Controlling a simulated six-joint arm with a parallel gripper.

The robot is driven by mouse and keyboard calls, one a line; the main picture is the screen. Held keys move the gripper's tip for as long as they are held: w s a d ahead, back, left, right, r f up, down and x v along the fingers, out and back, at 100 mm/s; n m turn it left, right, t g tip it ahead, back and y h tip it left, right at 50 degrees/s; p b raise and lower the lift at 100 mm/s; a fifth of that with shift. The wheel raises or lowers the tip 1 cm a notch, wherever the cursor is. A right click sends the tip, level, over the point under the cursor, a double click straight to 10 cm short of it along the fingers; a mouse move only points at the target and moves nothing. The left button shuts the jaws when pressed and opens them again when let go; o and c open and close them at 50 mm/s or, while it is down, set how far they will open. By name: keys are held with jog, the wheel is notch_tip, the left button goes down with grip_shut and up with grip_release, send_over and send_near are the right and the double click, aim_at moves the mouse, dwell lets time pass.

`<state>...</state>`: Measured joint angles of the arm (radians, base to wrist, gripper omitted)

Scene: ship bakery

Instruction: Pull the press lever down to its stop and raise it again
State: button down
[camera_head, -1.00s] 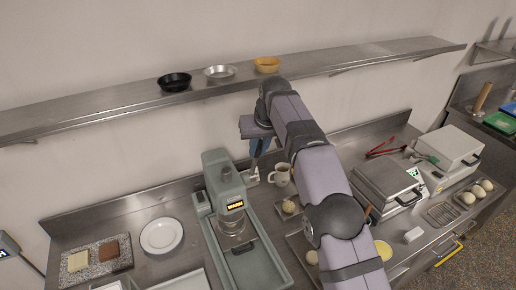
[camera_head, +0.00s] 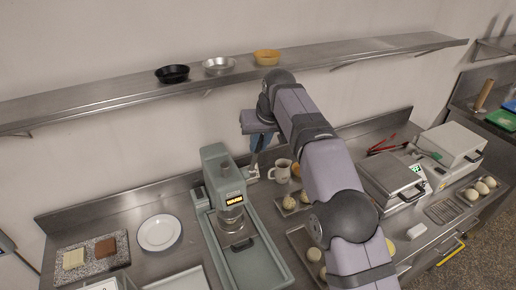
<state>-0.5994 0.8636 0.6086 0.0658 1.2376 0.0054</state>
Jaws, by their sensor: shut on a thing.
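The grey-green press (camera_head: 222,173) stands left of the middle of the counter, with a lit orange display and a metal cylinder over its long tray (camera_head: 270,274). My gripper (camera_head: 252,174) reaches down from above at the press's right side. It is shut on the press lever, close beside the press head. The lever is small here and mostly hidden by the gripper, so its exact angle is hard to tell.
A mug (camera_head: 282,171) stands just right of my gripper. A white plate (camera_head: 159,233) and a speckled board (camera_head: 92,258) lie left of the press. A wall shelf (camera_head: 110,102) with several bowls runs above. A closed grill (camera_head: 390,178) stands to the right.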

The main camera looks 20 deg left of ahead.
jog(key=s+d+f+t+y+b, duration=0.2)
jog(key=f+b, duration=0.4)
jog(key=b, duration=1.8)
jog(key=s+d+f+t+y+b, duration=0.3)
jog(key=f+t+y+b, duration=0.2)
jog(key=b, duration=2)
jog(key=s+d+f+t+y+b, duration=0.3)
jog(key=f+b, duration=0.6)
jog(key=b, duration=1.5)
jog(key=shift+t+y+b, duration=0.4)
jog(key=shift+t+y, duration=0.1)
jog(key=shift+t, duration=0.2)
jog(key=shift+w+a+f+b, duration=0.1)
jog(key=shift+a+f+b, duration=0.05)
jog(key=shift+f+b, duration=0.25)
jog(key=c, duration=1.7)
grip_release()
jog(key=shift+o, duration=0.2)
jog(key=shift+r, duration=0.2)
